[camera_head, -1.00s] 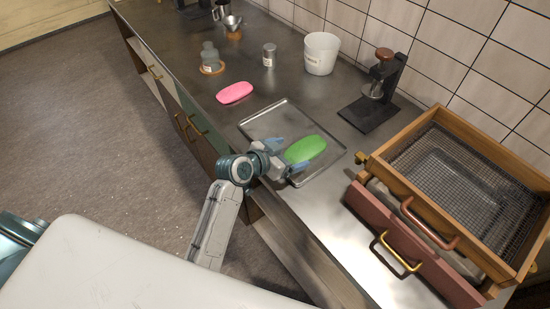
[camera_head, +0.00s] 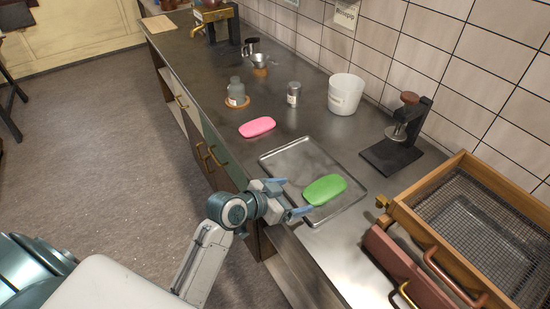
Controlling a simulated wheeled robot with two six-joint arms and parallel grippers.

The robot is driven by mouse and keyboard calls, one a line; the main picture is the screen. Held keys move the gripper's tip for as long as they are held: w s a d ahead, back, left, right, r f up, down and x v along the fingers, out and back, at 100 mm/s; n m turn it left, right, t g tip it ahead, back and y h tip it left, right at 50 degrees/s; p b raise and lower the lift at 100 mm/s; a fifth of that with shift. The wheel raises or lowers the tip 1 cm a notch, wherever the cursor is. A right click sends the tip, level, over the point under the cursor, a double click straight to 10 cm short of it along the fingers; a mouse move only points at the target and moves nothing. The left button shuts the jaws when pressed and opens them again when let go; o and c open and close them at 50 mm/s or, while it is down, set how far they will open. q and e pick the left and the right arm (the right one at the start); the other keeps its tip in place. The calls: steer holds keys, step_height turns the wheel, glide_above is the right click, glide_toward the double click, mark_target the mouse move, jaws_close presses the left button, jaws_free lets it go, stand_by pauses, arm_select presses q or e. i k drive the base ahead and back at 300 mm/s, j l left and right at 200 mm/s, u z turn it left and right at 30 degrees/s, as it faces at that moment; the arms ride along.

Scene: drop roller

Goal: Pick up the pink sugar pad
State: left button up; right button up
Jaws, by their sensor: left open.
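The pink sugar pad (camera_head: 257,127) lies flat on the dark metal counter, near its front edge and beyond the tray. A green pad (camera_head: 325,189) lies on the metal tray (camera_head: 300,152). My left gripper (camera_head: 291,198) is open and empty at the tray's front edge, its blue fingers spread just left of the green pad. The gripper is apart from the pink pad, which is farther along the counter. My right gripper does not show.
Behind the pink pad stand a grey bottle (camera_head: 237,92) on a round coaster, a small tin (camera_head: 294,94) and a white bucket (camera_head: 345,94). A press stand (camera_head: 401,135) and a wooden mesh-bottomed box (camera_head: 480,225) are at right. Counter around the pink pad is clear.

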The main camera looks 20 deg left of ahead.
mark_target(260, 125)
steer(key=i+j, duration=0.15)
steer(key=j, duration=0.25)
steer(key=i+j, duration=0.2)
steer(key=j, duration=0.15)
steer(key=i+j, duration=0.15)
steer(key=j, duration=0.25)
steer(key=i+j, duration=0.15)
steer(key=j, duration=0.25)
